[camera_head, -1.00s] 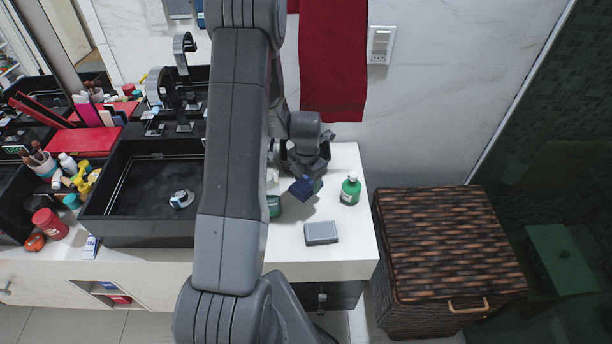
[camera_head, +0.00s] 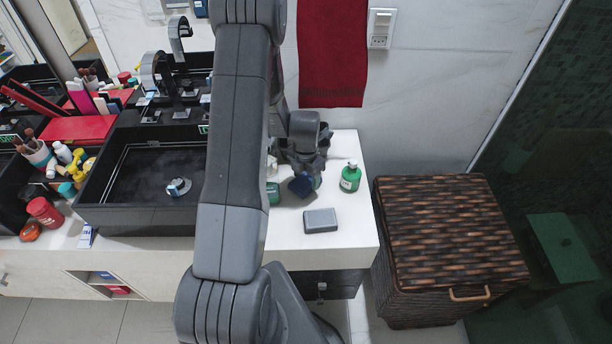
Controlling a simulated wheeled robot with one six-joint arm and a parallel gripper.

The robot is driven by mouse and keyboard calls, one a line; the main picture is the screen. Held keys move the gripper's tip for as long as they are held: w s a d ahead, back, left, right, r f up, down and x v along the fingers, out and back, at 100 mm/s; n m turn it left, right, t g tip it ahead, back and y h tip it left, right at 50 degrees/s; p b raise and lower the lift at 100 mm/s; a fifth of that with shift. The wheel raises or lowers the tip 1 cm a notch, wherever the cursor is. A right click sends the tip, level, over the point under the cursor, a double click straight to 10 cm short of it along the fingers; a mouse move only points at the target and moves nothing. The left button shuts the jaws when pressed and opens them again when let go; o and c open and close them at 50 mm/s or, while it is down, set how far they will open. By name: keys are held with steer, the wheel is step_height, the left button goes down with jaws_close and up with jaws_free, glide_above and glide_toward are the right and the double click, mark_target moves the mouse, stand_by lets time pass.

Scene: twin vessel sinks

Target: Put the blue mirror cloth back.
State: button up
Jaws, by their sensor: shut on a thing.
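The blue mirror cloth (camera_head: 301,186) is a small dark blue piece below my gripper (camera_head: 302,172), over the white counter to the right of the sink. My gripper points down and is shut on the cloth. My arm hides part of the counter to its left. I cannot tell how far the cloth is above the counter.
A green bottle (camera_head: 350,177) stands right of the cloth. A grey box (camera_head: 320,221) lies in front of it. A teal item (camera_head: 273,193) is close on the left, beside my arm. A wicker hamper (camera_head: 446,240) stands right of the counter (camera_head: 350,243). A red towel (camera_head: 332,55) hangs behind.

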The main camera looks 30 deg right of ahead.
steer(key=shift+f+b, duration=0.55)
steer(key=shift+f, duration=0.05)
steer(key=o, duration=1.1)
steer(key=shift+r, duration=0.15)
